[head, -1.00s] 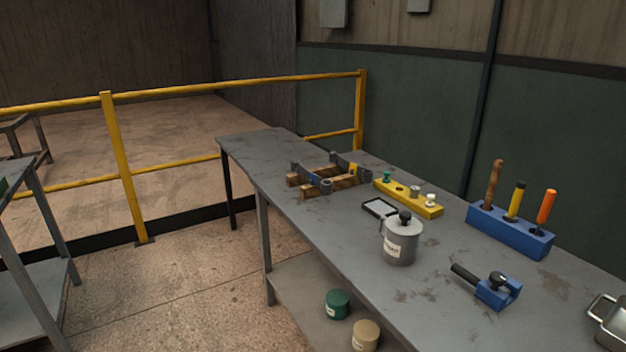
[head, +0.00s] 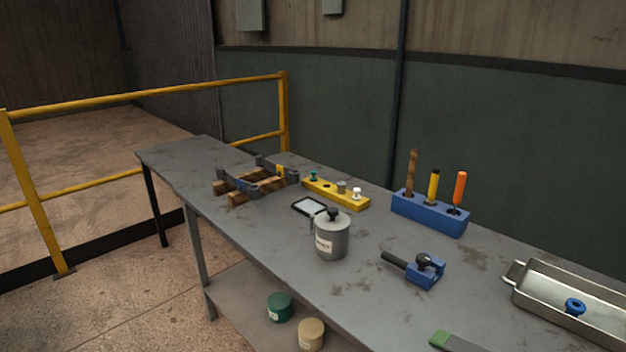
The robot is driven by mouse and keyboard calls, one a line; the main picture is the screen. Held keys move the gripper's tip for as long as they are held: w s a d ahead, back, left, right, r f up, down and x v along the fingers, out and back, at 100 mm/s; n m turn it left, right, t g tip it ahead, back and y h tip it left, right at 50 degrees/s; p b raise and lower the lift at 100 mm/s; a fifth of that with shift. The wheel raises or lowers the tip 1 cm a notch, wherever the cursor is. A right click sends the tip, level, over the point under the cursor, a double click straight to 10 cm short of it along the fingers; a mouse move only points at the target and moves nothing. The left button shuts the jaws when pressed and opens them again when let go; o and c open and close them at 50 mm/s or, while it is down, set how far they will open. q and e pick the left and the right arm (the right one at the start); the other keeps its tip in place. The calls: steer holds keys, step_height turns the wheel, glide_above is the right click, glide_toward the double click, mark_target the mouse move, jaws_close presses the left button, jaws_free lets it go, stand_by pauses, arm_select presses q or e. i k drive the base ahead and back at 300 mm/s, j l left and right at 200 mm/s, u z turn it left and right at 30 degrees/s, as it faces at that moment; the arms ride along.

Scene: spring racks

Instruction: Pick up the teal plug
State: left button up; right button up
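The teal plug (head: 313,176) is a small green-teal peg standing at the left end of a yellow rack (head: 349,201) on the grey workbench. A grey plug (head: 341,187) and a white plug (head: 357,194) stand in the same rack toward its right end. A dark empty hole shows between the teal and grey plugs. Neither of my grippers is in the head view.
On the bench (head: 290,270) are a lidded grey pot (head: 332,238), a black-framed tablet (head: 309,206), a wooden frame with grey clamps (head: 248,190), a blue tool block (head: 428,214), a blue clamp (head: 425,273) and a metal tray (head: 530,289). Yellow railing (head: 140,93) stands behind.

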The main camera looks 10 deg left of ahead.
mark_target(314, 179)
steer(key=i+j, duration=0.25)
steer(key=j, duration=0.15)
steer(key=i+j, duration=0.25)
steer(key=j, duration=0.15)
steer(key=i+j, duration=0.25)
steer(key=j, duration=0.2)
steer(key=i+j, duration=0.25)
steer(key=j, duration=0.15)
steer(key=i+j, duration=0.25)
steer(key=j, duration=0.15)
steer(key=i+j, duration=0.25)
steer(key=j, duration=0.15)
